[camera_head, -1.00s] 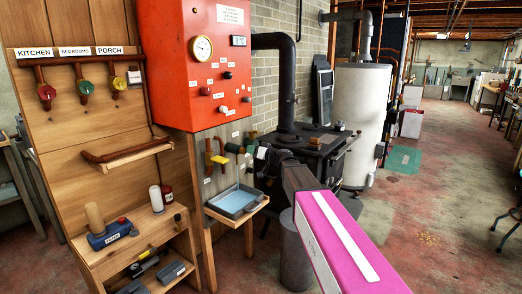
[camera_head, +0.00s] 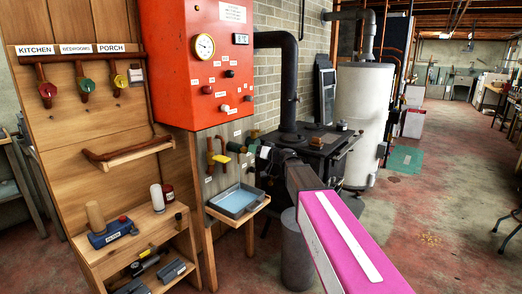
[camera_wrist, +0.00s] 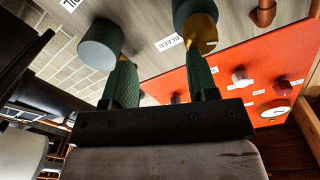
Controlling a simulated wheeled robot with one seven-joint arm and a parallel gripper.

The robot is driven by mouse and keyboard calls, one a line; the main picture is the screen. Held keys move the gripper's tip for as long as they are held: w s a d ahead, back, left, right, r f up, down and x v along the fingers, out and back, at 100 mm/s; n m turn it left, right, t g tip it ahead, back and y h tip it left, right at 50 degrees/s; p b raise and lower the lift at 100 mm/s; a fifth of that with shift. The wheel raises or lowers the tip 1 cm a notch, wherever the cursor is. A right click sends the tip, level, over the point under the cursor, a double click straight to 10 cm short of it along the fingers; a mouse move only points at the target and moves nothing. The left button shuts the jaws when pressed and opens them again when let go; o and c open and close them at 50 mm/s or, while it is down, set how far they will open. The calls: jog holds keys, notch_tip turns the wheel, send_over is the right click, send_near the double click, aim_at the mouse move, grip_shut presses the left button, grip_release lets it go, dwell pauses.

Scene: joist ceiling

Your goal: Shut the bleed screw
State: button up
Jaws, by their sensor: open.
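A brass-yellow piece (camera_wrist: 208,42), likely the bleed screw, shows beside and partly behind the right fingertip in the wrist view. The white BLEED label (camera_wrist: 169,43) lies on the panel between the fingers. Whether a finger touches the brass piece I cannot tell. In the head view a yellow handle (camera_head: 221,158) sits just left of my gripper.
The red boiler (camera_head: 204,95) with gauge and knobs is above. A grey tray (camera_head: 237,201) with blue inside stands on a wooden shelf below. The black stove (camera_head: 325,150) and its pipe stand to the right. The wooden valve board (camera_head: 75,135) is at left.

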jog(key=v, duration=1.1)
jog(key=shift+s, duration=0.5)
dwell(0.5)
jog(key=shift+d, duration=0.15)
jog(key=v, duration=1)
jog(key=shift+s+d, duration=0.15)
jog(key=shift+d, duration=0.2)
